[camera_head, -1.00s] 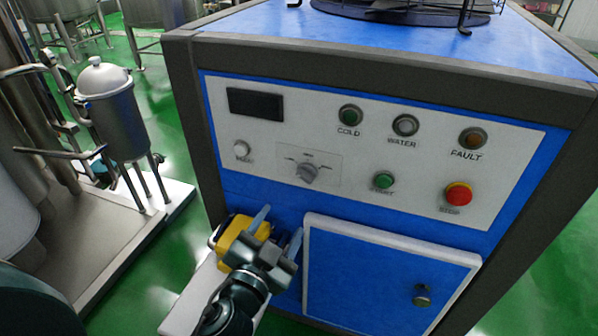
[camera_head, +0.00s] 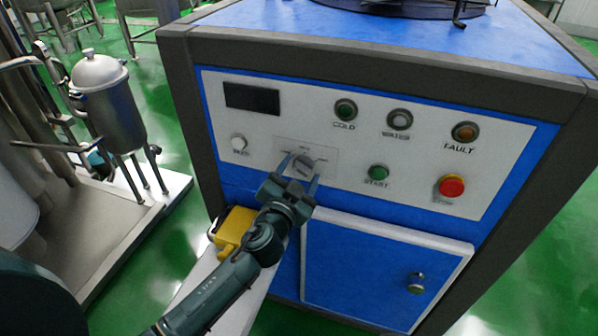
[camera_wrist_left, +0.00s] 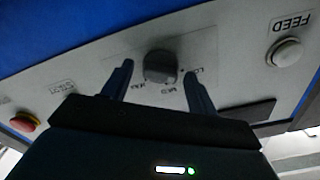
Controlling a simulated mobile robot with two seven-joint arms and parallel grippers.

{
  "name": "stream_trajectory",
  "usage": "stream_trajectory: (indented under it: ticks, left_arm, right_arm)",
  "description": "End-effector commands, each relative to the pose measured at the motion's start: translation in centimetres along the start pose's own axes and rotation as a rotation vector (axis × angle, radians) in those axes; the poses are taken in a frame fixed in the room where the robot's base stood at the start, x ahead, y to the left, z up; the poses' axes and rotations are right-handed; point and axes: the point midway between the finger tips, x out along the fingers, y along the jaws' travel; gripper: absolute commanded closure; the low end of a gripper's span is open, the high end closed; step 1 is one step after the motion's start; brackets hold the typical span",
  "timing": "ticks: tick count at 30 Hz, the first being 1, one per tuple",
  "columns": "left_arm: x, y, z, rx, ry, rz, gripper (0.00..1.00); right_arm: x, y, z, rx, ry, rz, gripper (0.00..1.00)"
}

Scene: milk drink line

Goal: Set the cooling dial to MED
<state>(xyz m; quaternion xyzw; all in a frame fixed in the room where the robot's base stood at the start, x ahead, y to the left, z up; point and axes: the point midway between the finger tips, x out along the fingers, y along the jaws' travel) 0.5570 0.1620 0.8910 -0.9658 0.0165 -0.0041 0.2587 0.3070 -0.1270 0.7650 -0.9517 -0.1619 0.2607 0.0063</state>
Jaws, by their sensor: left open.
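The cooling dial (camera_head: 303,162) is a small grey knob on a plate in the middle of the white control panel. It also shows in the left wrist view (camera_wrist_left: 160,67), dark, with small LOW, MED and MAX labels around it. I cannot tell which label it points at. My left gripper (camera_head: 300,169) is open, its two fingers reaching up to the panel on either side of the dial. In the left wrist view the fingertips (camera_wrist_left: 159,70) flank the knob with gaps and appear apart from it. My right gripper is out of view.
The panel (camera_head: 500,160) also carries a FEED button (camera_head: 239,143), a green START button (camera_head: 378,172) and a red STOP button (camera_head: 451,186). A blue door (camera_head: 370,270) is below. A yellow object (camera_head: 233,230) sits beside my left arm.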

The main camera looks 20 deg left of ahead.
Motion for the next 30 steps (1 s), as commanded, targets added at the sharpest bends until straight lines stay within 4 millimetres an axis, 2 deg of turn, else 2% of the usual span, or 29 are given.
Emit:
stream_trajectory:
  ticks: [8, 24, 30]
  left_arm:
    - [0.17, 0.03, 0.02, 0.000, 0.000, 0.001, 0.41]
    - [0.15, 0.02, 0.01, 0.000, 0.000, 0.000, 0.84]
    - [0.16, 0.01, 0.00, 0.001, 0.000, 0.000, 0.84]
  right_arm:
    - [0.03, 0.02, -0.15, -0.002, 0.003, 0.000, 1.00]
    - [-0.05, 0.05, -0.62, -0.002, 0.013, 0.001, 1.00]
    - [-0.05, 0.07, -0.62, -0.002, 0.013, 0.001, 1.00]
